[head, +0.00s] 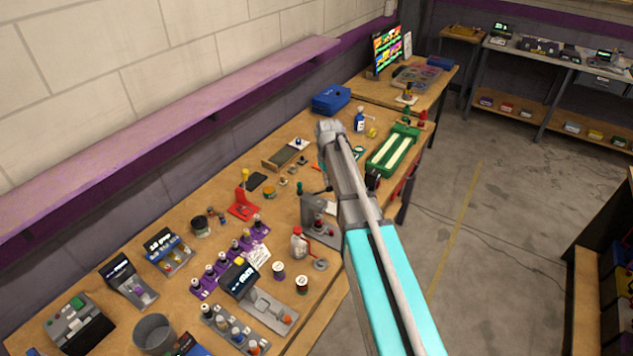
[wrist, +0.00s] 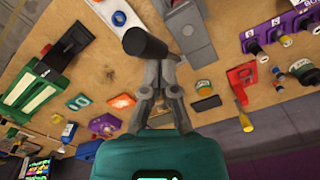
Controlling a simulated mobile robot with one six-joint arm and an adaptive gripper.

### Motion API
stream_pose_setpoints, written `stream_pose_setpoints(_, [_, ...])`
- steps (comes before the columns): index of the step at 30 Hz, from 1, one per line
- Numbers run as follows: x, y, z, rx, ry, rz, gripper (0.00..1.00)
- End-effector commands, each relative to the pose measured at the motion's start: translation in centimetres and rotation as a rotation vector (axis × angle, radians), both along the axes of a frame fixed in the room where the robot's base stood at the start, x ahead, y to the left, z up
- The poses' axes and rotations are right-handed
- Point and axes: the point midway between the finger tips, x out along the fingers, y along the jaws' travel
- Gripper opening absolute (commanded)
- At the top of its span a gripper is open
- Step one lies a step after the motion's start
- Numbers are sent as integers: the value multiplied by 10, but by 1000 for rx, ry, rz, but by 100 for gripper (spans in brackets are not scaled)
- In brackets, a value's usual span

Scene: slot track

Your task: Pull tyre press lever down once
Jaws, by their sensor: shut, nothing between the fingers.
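A grey bench device (head: 318,215), which looks like the tyre press, stands on the bench, partly hidden behind my arm in the head view. Its grey body also shows in the wrist view (wrist: 188,32) at the top. A black cylindrical grip (wrist: 143,42), which looks like the lever's handle, is raised close to the camera just beyond my fingertips. My gripper (wrist: 158,62) is shut and empty, its tips at or very near the grip; I cannot tell whether they touch. In the head view my gripper is hidden behind my arm.
A green slot track (head: 393,150) lies to the right. A red stand (head: 243,207) with a yellow-handled tool, purple racks (head: 228,262) and small pots crowd the bench's left part. A purple shelf (head: 170,125) runs along the wall. Open floor (head: 475,220) is on the right.

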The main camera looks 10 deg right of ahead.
Motion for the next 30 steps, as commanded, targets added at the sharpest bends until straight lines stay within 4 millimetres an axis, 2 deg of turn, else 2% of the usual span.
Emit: stream_pose_setpoints(30, [-9,-9,-9,0,1,-1,0])
